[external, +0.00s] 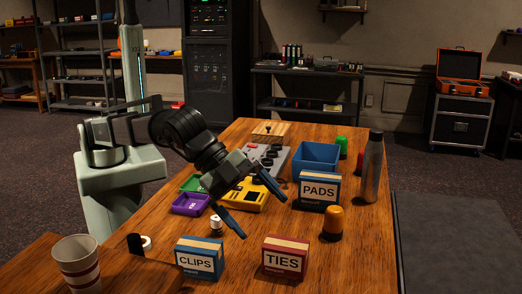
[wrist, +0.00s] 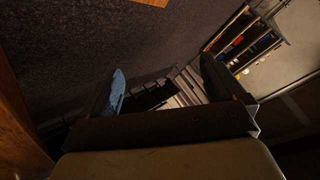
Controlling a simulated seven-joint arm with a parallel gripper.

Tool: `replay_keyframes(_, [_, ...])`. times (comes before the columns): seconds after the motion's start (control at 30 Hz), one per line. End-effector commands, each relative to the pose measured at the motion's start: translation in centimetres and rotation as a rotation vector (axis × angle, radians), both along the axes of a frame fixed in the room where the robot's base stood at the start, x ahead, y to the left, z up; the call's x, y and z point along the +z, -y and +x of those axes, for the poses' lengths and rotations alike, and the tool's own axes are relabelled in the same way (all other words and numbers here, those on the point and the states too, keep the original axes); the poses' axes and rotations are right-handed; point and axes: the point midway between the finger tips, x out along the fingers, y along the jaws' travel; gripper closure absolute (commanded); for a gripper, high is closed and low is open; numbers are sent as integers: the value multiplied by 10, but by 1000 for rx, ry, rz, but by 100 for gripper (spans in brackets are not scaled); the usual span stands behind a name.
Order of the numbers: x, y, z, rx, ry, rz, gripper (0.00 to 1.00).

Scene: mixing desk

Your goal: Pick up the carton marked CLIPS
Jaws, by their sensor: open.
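The blue carton marked CLIPS (external: 200,260) stands upright near the front of the wooden table in the external view, label facing the camera. My gripper (external: 258,212) is open and empty. It hangs above the table, up and to the right of the CLIPS carton and apart from it. In the wrist view my gripper (wrist: 162,85) shows two separated blue-tipped fingers with nothing between them. The carton does not show in the wrist view, which looks toward the floor and shelving.
A red TIES carton (external: 285,259) stands just right of CLIPS, and a blue PADS carton (external: 319,191) farther back. A striped cup (external: 77,265) is at the left front. A yellow device (external: 245,196), a purple tray (external: 191,204) and an orange-topped bottle (external: 333,222) are around my gripper.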

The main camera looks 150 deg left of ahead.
Motion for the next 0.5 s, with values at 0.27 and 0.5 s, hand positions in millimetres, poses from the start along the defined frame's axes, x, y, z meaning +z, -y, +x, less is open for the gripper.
replay_keyframes(0.27, [-29, -60, -62, 273, -119, -230, 4])
replay_keyframes(0.5, [-64, -24, -109, 525, -234, -500, 4])
